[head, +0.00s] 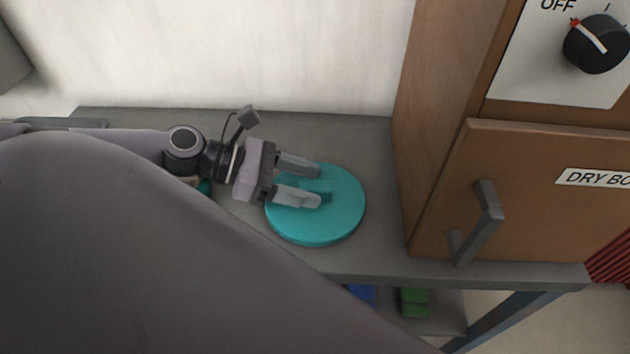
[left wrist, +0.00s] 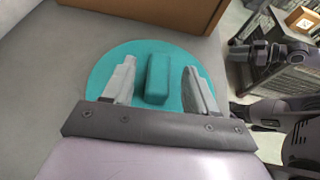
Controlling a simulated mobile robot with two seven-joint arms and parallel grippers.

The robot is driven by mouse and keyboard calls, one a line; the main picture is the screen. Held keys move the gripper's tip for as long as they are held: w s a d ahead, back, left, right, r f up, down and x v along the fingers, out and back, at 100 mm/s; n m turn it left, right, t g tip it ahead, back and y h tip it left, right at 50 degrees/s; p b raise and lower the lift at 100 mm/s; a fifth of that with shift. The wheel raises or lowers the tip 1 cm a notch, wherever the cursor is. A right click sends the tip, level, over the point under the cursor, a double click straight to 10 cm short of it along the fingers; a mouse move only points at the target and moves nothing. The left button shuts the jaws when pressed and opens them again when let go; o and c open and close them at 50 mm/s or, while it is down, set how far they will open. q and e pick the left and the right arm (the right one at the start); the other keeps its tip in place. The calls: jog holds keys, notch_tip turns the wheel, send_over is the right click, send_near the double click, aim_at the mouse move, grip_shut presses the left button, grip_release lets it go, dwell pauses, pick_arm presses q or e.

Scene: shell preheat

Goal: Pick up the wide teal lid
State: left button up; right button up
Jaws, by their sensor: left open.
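The wide teal lid (head: 335,222) lies flat on the grey bench, a round disc with a raised block handle (left wrist: 158,78) at its middle. My left gripper (head: 319,186) is open over the lid. In the left wrist view its two fingers stand on either side of the handle, with a gap showing on each side. The left gripper also shows there (left wrist: 160,84). In the head view the fingers partly hide the handle. I cannot tell the exact height of the fingertips over the lid.
The grey bench (head: 350,135) has free room behind the lid. A brown box cabinet (head: 450,200) with a grey handle (head: 488,210), a label and a black dial (head: 597,43) stands to the right. Blue (head: 362,294) and green (head: 414,301) blocks are on a lower shelf.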

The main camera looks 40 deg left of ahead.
aim_at(341, 211)
pick_arm(q)
jog(key=shift+w+d, duration=0.25)
jog(key=shift+w, duration=0.05)
jog(key=shift+x, duration=0.95)
jog(key=shift+f, duration=0.1)
grip_shut()
